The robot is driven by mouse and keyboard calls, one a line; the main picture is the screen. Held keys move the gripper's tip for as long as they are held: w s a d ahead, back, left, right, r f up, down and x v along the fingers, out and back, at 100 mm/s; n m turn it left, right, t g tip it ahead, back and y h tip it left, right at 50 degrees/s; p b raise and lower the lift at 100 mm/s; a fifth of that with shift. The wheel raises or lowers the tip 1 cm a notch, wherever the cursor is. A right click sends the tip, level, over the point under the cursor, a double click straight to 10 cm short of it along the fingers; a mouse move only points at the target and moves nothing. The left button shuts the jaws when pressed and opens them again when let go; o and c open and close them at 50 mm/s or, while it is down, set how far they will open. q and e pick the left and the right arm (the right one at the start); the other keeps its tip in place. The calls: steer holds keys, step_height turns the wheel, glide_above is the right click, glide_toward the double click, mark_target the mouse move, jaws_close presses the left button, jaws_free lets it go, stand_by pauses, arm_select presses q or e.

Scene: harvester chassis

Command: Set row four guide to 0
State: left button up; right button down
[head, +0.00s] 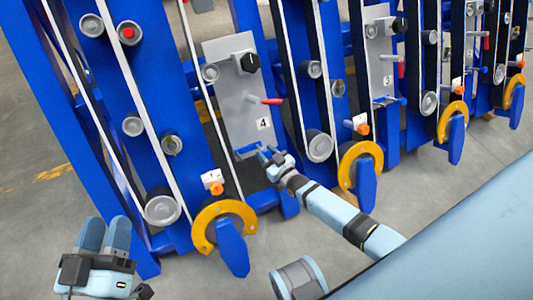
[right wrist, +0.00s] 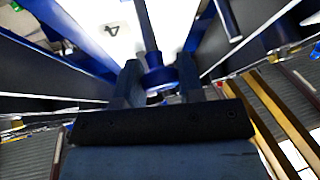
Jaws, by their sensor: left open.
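The row four panel (head: 233,105) is a grey plate marked 4 (head: 263,124). It carries a black knob (head: 250,62), a red-tipped lever (head: 270,101) and a blue handle (head: 247,150) at its lower end. Which of these is the guide, and its setting, I cannot read. My right gripper (head: 268,154) is at the blue handle; in the right wrist view its fingers (right wrist: 156,85) lie on both sides of the blue handle's end (right wrist: 153,62), with no clear gap. My left gripper (head: 103,232) is open and empty at the lower left, away from the panel.
An orange knob with a white label (head: 216,187) and a yellow ring with a blue lever (head: 224,228) sit below the panel. Blue uprights and pulleys flank it. The row 3 panel (head: 382,60) stands to the right. Grey floor (head: 40,150) is clear at the left.

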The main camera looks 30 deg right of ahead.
steer(key=shift+s+d+p, duration=0.1)
steer(key=shift+d+p, duration=0.2)
steer(key=shift+d, duration=0.9)
steer(key=c, duration=0.8)
jaws_free()
steer(key=shift+d, duration=0.1)
arm_select(q)
steer(key=shift+r+t, duration=0.25)
steer(key=shift+t, duration=0.05)
steer(key=shift+w+a+f+g+y+p, duration=0.1)
steer(key=shift+a+f+g+y+p, duration=0.6)
steer(key=shift+p, duration=1.2)
arm_select(e)
steer(key=shift+s+d, duration=0.35)
steer(key=shift+s, duration=1.95)
steer(key=shift+s+d, duration=0.4)
steer(key=shift+s, duration=1.85)
steer(key=shift+s+d, duration=0.35)
steer(key=shift+s, duration=1.95)
arm_select(q)
steer(key=shift+f, duration=0.1)
arm_select(e)
steer(key=shift+s, duration=0.1)
